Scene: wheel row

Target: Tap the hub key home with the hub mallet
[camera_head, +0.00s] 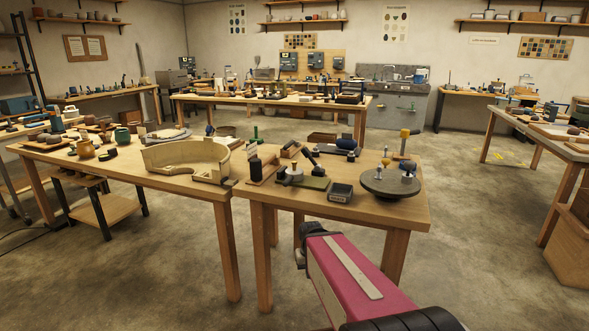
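On the near right table, a dark round wheel (391,183) carries small upright parts with blue and yellow tops. A tool with a yellow head (404,133) stands upright behind it. My magenta arm link rises from the bottom right in front of the table. My gripper is not visible.
A small dark open box (340,193) sits near the table's front edge. A cream curved form (187,158) and pots stand on the left table (120,165). Another table (560,143) stands at the right. The floor (470,235) between the tables is clear.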

